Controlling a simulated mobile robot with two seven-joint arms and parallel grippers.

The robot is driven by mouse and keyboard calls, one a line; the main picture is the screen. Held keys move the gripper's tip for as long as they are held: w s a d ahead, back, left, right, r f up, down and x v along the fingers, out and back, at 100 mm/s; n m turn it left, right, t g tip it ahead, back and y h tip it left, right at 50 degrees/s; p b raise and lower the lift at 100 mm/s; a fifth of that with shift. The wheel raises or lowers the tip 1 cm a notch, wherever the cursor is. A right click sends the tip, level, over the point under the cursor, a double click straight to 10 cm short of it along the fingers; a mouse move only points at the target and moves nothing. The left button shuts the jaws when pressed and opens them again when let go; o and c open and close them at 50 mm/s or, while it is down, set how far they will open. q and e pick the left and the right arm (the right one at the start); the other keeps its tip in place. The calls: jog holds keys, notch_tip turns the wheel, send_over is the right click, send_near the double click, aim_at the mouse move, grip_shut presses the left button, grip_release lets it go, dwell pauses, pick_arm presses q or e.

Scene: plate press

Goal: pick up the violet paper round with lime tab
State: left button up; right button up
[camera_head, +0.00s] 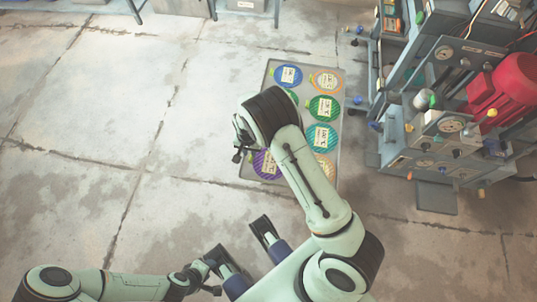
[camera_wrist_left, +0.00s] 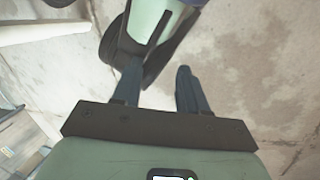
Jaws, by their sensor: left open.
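A violet paper round (camera_head: 265,165) with a pale label lies at the lower left of the grey tray in the head view. My right arm covers part of it, and I cannot make out a lime tab on it. My right gripper (camera_head: 240,147) hangs at the tray's left edge, just up and left of the violet round. Its fingers are small and dark, and I cannot tell whether they are apart. My left gripper (camera_wrist_left: 158,75) is open and empty in the left wrist view, far from the tray. In the head view it is low, near my base.
The grey tray (camera_head: 336,93) on the floor also holds a blue round (camera_head: 288,75), an orange round (camera_head: 325,81) and green rounds (camera_head: 323,108). A machine with a red motor (camera_head: 503,88) stands close on the right. The concrete floor (camera_head: 90,130) to the left is clear.

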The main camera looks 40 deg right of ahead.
aim_at(251, 160)
notch_tip(251, 160, down, 4)
jog(key=shift+a+f+b, duration=0.1)
jog(key=shift+f+b, duration=0.15)
jog(key=shift+b, duration=0.35)
grip_shut()
pick_arm(q)
jog(key=shift+w+a+f+t, duration=0.15)
jog(key=shift+w+a+f, duration=0.1)
jog(key=shift+w+f, duration=0.2)
jog(key=shift+w+a+f+t, duration=0.2)
jog(key=shift+w+f, duration=0.15)
jog(key=shift+w, duration=0.2)
pick_arm(e)
jog(key=shift+r, duration=0.2)
